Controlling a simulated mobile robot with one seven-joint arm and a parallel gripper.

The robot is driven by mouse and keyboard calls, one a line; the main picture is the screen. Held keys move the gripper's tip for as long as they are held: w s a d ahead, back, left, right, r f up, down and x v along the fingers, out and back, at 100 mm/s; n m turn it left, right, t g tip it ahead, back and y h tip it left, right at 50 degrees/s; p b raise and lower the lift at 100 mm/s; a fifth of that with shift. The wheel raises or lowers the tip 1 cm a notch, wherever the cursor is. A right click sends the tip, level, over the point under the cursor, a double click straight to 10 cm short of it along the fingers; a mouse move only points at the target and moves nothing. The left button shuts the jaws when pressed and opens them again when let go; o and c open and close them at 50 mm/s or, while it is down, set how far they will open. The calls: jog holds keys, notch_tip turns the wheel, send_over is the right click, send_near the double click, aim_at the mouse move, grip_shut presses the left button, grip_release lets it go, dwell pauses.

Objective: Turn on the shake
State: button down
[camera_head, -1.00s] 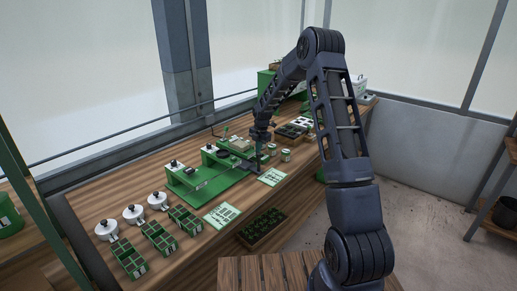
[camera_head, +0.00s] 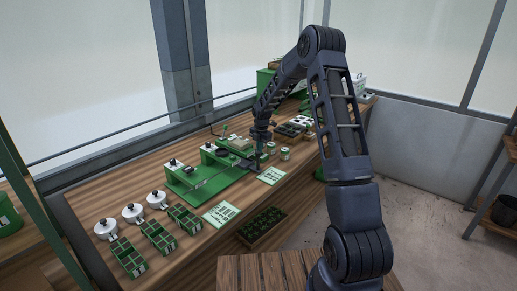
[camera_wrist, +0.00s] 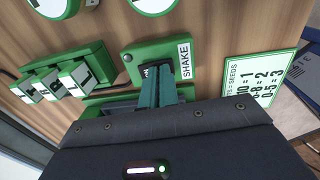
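A green panel (camera_wrist: 140,50) with a white SHAKE label (camera_wrist: 184,60) lies near the middle of the wrist view. A small black switch (camera_wrist: 150,70) with white marks sits beside the label. My gripper (camera_wrist: 164,78) has its teal fingers close together, seemingly shut and empty, with the tips at the switch. The fingers partly cover the switch, so its position and any contact are unclear. In the head view my gripper (camera_head: 259,162) is low over the bench at the right end of the green seeder (camera_head: 208,187).
A printed seed card (camera_wrist: 258,78) lies right of the panel. A green unit with white-topped levers (camera_wrist: 72,80) is at left.

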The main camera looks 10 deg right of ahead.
aim_at(262, 153)
notch_tip(262, 153, up, 14)
jog(key=s+d, duration=0.1)
dwell(0.6)
dwell(0.4)
jog(key=shift+w+a+r+t, duration=0.1)
jog(key=shift+w+a+t, duration=0.2)
jog(key=f, duration=0.4)
jog(key=w+a+f, duration=0.1)
jog(key=f, duration=0.9)
jog(key=shift+w+a, duration=0.2)
